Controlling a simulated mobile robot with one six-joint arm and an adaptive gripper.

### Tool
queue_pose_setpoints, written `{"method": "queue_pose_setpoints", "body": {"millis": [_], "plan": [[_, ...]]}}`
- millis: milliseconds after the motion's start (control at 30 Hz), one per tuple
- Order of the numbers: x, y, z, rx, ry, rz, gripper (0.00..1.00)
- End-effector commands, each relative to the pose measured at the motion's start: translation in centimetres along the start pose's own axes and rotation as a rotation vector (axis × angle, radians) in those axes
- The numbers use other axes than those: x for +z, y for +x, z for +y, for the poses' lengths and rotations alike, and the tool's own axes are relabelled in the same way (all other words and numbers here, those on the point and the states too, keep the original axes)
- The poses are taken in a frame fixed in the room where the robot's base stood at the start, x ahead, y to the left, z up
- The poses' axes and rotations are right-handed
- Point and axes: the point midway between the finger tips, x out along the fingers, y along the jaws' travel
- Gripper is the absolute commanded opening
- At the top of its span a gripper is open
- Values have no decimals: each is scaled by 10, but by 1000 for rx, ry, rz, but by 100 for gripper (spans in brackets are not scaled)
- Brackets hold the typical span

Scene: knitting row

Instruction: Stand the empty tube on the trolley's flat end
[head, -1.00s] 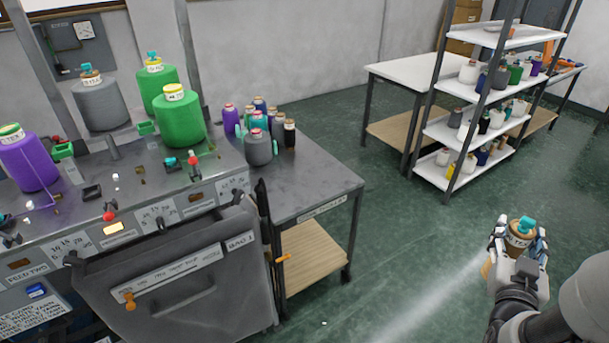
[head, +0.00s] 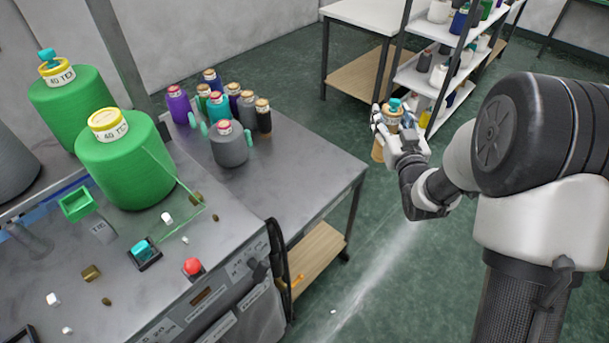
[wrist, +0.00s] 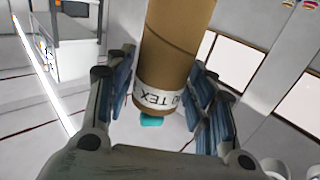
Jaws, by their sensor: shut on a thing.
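My gripper (head: 394,132) is shut on the empty tube (head: 392,116), a brown cardboard tube with a teal piece at one end. In the wrist view the tube (wrist: 174,55) sits between the blue-padded fingers, with a white "TEX" label band near the teal end. The tube is held in the air over the green floor, right of the trolley (head: 290,177) and apart from it. The trolley is a grey metal-topped table with a wooden lower shelf. Its right part of the top is bare.
A grey cone (head: 229,146) and several small coloured cones (head: 247,110) stand on the trolley's far left part. The knitting machine with green cones (head: 126,160) is at the left. A white shelf rack (head: 425,75) with yarn stands behind my gripper.

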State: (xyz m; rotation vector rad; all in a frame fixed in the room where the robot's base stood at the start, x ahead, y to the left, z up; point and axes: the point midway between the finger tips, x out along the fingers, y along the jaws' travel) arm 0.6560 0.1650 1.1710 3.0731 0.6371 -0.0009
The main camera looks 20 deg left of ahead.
Motion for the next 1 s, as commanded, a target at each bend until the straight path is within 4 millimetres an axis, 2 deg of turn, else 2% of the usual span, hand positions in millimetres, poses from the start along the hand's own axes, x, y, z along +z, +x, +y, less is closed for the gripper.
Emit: {"method": "queue_pose_setpoints", "body": {"millis": [33, 100, 200, 300, 433, 533, 667, 1000], "plan": [[5, 21, -29, -78, -1, 1, 29], [9, 44, -68, -182, -1, 1, 29], [16, 70, -123, -317, -1, 0, 29], [23, 87, -170, -426, 0, 1, 29], [29, 98, -212, -520, 0, 1, 29], [33, 102, -228, -557, 1, 0, 29], [49, 103, -235, -572, 3, -3, 29], [139, 103, -235, -570, 3, -3, 29]]}}
